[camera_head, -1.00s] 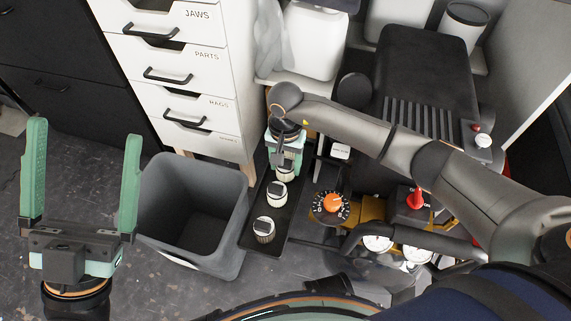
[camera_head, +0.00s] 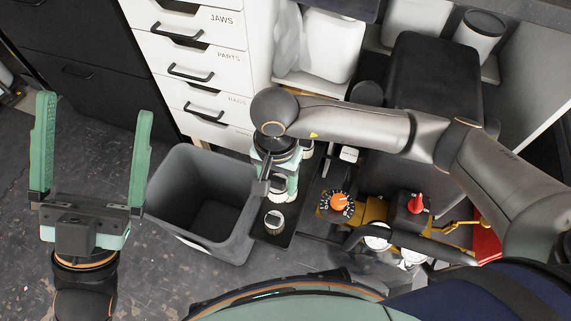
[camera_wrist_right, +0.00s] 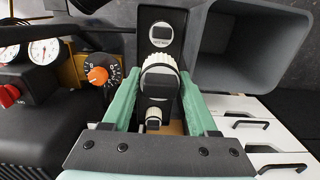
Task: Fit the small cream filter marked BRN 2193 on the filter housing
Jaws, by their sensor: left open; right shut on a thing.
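My right gripper (camera_head: 279,184) reaches down over a narrow black tray (camera_head: 286,228). In the right wrist view its green fingers (camera_wrist_right: 158,82) are shut on a cream, ridged filter (camera_wrist_right: 159,65) with a dark label; the print is unreadable. I cannot tell whether it is clear of the tray. A pale round piece (camera_head: 306,149) shows beyond the gripper, partly hidden. My left gripper (camera_head: 92,150) is open and empty. I cannot clearly identify the filter housing.
A grey bin (camera_head: 185,206) stands left of the tray, below white labelled drawers (camera_head: 190,45). Right of the tray are an orange knob (camera_head: 341,201) on a dial, a red switch (camera_head: 416,203) and gauges (camera_head: 377,240). A white jug (camera_head: 331,45) stands behind.

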